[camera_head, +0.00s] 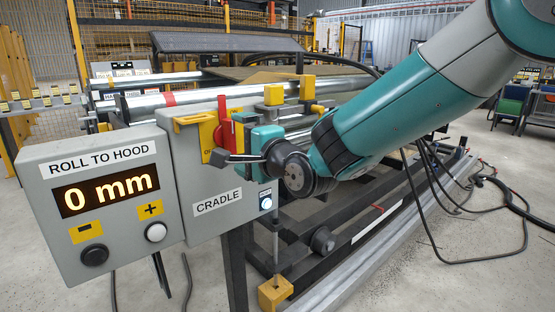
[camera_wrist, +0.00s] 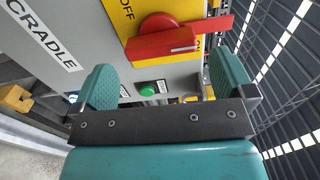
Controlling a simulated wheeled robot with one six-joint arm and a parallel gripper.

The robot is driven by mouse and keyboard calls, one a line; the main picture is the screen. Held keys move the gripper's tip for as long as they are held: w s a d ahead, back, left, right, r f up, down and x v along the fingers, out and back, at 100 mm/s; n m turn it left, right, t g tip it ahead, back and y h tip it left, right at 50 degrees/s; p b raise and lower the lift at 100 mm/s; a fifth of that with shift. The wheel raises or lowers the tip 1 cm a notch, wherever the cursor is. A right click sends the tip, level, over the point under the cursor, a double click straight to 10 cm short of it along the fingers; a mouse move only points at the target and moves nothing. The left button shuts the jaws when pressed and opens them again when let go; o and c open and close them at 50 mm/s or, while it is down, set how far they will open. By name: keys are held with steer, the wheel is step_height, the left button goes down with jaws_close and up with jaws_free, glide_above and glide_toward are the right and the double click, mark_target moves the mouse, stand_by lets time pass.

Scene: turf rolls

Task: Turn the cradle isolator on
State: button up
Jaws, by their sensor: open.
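The cradle isolator is a red rotary handle (camera_head: 226,131) on a yellow plate (camera_head: 208,140) on the grey CRADLE box (camera_head: 199,188). In the wrist view the red handle (camera_wrist: 165,42) lies across the yellow plate (camera_wrist: 122,22), near the word OFF; its arm points right there, which is upward in the head view. My gripper (camera_head: 250,150) is at the box's front, beside the handle. In the wrist view my gripper (camera_wrist: 166,80) has its two teal fingers wide apart with nothing between them; the handle is just beyond them, apparently apart.
A green button (camera_wrist: 148,91) shows between the fingers. A lit button (camera_head: 266,203) is low on the box. A ROLL TO HOOD display (camera_head: 108,190) reading 0 mm stands left. Yellow brackets (camera_head: 274,95) and metal rollers (camera_head: 165,98) lie above and behind.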

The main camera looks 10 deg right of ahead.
steer(key=b+v, duration=0.1)
steer(key=v, duration=1.1)
steer(key=shift+d, duration=0.1)
steer(key=s+d+f+n+g+h, duration=0.2)
steer(key=s+d+f+n+g, duration=0.1)
steer(key=s+n+g, duration=0.3)
steer(key=s+d+f+n+g+h, duration=0.2)
steer(key=s+f+n+g, duration=0.15)
steer(key=s+n, duration=0.35)
steer(key=s+d+f+n+g+h, duration=0.25)
steer(key=s+n+g, duration=0.25)
steer(key=s, duration=0.4)
step_height(320, 180, up, 16)
steer(key=p, duration=1.6)
steer(key=shift+s+d+y, duration=0.15)
steer(key=shift+d+y, duration=0.05)
steer(key=shift+y, duration=0.15)
steer(key=shift+f+g, duration=0.1)
steer(key=shift+g, duration=0.15)
